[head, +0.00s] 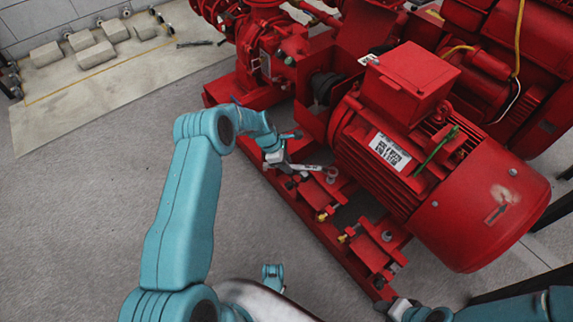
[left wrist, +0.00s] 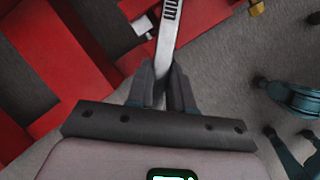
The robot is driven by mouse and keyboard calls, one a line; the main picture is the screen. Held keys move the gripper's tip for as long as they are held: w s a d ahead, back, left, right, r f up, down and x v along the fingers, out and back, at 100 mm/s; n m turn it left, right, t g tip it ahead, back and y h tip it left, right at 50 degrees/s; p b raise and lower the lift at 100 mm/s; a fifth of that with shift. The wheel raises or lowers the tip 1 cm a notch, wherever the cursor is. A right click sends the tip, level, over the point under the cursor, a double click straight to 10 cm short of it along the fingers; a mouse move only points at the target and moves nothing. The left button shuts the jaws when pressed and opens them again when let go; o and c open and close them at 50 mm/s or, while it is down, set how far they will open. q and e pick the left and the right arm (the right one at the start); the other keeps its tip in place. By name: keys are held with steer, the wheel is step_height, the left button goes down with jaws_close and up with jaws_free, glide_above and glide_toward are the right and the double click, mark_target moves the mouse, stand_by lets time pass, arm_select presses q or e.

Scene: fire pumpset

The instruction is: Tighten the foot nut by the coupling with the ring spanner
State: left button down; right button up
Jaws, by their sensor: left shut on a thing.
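My left gripper (head: 280,160) is shut on the ring spanner (head: 305,167), a grey metal bar. In the left wrist view the spanner (left wrist: 167,40) stands between the two dark fingers (left wrist: 162,85) and runs out of the top of the picture. In the head view its ring end is at the motor foot by the coupling (head: 322,86), where the foot nut (head: 331,174) shows. I cannot tell whether the ring is seated around the nut or just above it. My right arm shows at the bottom right; its gripper (head: 393,306) is small and dark, its jaws unclear.
The red motor (head: 400,150) stands on a red base frame (head: 300,205) with brass-coloured bolts along its near side. A green object (head: 436,150) lies on the motor. The pump (head: 270,45) is behind. Grey blocks (head: 95,55) lie on a plinth at the far left. The floor at left is clear.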

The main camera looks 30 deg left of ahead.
arm_select(q)
steer(key=shift+r, duration=0.55)
